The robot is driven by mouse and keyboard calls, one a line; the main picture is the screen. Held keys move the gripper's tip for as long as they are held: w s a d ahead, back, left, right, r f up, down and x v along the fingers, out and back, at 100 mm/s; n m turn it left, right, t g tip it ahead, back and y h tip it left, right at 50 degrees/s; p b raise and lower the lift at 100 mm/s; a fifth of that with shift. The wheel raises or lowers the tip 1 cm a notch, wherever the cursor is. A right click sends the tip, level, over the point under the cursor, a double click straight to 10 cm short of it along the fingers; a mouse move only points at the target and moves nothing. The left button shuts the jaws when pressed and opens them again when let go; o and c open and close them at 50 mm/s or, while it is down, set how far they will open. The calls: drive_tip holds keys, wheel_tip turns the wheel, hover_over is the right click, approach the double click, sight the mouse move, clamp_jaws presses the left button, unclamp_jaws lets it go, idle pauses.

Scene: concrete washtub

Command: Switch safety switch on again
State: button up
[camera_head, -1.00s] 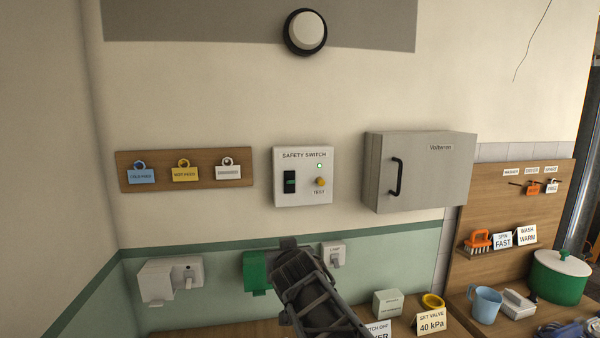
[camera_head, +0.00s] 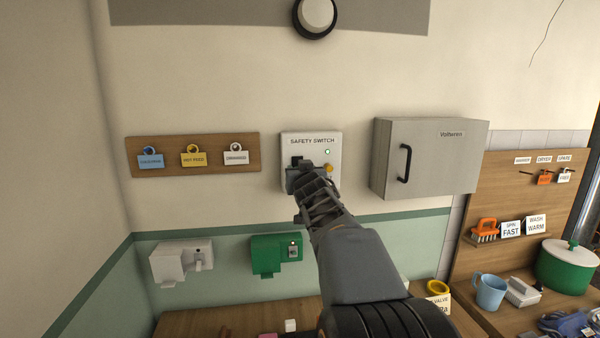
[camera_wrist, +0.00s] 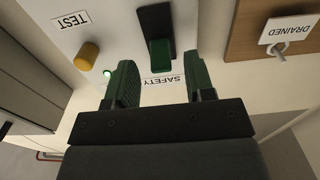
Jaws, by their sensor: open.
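The white safety switch box (camera_head: 325,144) hangs on the wall, with a lit green lamp (camera_head: 327,152) and a yellow test button (camera_head: 329,168). My gripper (camera_head: 305,172) is in front of its lower left part and hides most of the switch in the head view. In the wrist view the box is upside down; the black switch plate (camera_wrist: 154,20) carries a green rocker (camera_wrist: 160,53). My open gripper (camera_wrist: 162,76) has its two fingers apart, with the rocker just beyond the gap between the tips. I cannot tell whether they touch the box.
A grey cabinet (camera_head: 440,160) stands out from the wall on the right. A wooden tag board (camera_head: 215,165) hangs on the left. Below are a white box (camera_head: 175,262) and a green box (camera_head: 268,256). A bench with a mug (camera_head: 490,292) and green pot (camera_head: 567,268) is at right.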

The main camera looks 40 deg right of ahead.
drive_tip(key=shift+x, duration=1.05)
clamp_jaws()
drive_tip(key=r+p, duration=0.1)
drive_tip(key=p, duration=0.3)
drive_tip(key=shift+r+g, duration=0.15)
drive_tip(key=shift+g, duration=0.25)
drive_tip(key=p, duration=0.5)
drive_tip(key=shift+g+y, duration=0.3)
drive_tip(key=shift+g, duration=0.1)
drive_tip(key=shift+p, duration=0.65)
drive_tip(key=shift+f, duration=0.3)
